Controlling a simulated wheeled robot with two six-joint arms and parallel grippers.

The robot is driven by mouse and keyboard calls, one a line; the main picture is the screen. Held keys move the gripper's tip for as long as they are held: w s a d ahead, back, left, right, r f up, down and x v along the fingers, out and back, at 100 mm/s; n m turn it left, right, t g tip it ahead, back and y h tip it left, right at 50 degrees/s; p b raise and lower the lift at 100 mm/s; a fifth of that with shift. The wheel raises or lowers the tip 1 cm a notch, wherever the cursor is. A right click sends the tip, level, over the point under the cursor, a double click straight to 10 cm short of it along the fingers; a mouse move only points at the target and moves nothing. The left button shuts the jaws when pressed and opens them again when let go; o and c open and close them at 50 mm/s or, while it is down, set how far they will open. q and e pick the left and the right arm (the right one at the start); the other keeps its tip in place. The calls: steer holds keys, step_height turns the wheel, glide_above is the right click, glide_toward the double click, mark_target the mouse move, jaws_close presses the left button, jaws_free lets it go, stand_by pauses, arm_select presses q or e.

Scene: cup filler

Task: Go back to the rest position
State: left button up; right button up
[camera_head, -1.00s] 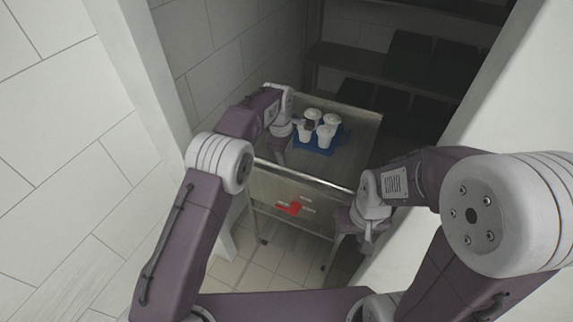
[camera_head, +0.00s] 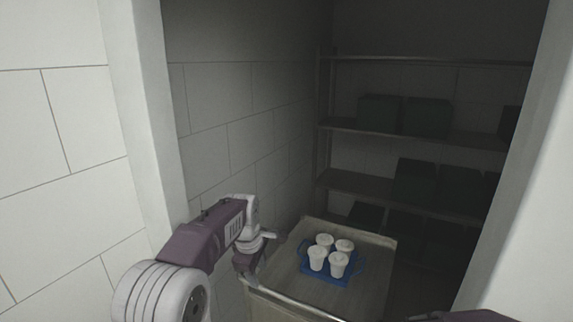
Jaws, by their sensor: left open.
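My left gripper (camera_head: 262,240) is at the left edge of a metal cart (camera_head: 283,279), to the left of the cups and apart from them. It is open and holds nothing that I can see. My right gripper is out of view; only a small part of my right arm shows at the bottom right edge. Several white lidded cups (camera_head: 339,259) stand upright in a blue carrier (camera_head: 336,281) on the cart.
White walls and door jambs (camera_head: 147,110) frame a narrow opening on both sides. Dark shelves (camera_head: 420,132) with dark bins (camera_head: 401,115) stand behind the cart. The cart top around the carrier is clear.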

arm_select(q)
steer(key=s+a+f+m+b, duration=0.1)
steer(key=s+a+f+m, duration=0.2)
steer(key=s, duration=0.5)
steer(key=s+a+f+m+g, duration=0.1)
steer(key=s+a+f+m, duration=0.2)
steer(key=s+f+m, duration=0.3)
steer(key=s+a+f+m+b, duration=0.1)
steer(key=s+a+f+m, duration=0.3)
steer(key=s, duration=0.8)
steer(key=shift+s+f+m+g+y+b, duration=0.15)
steer(key=shift+f+m+g+y+b, duration=0.25)
steer(key=shift+f, duration=0.45)
steer(key=shift+s, duration=0.15)
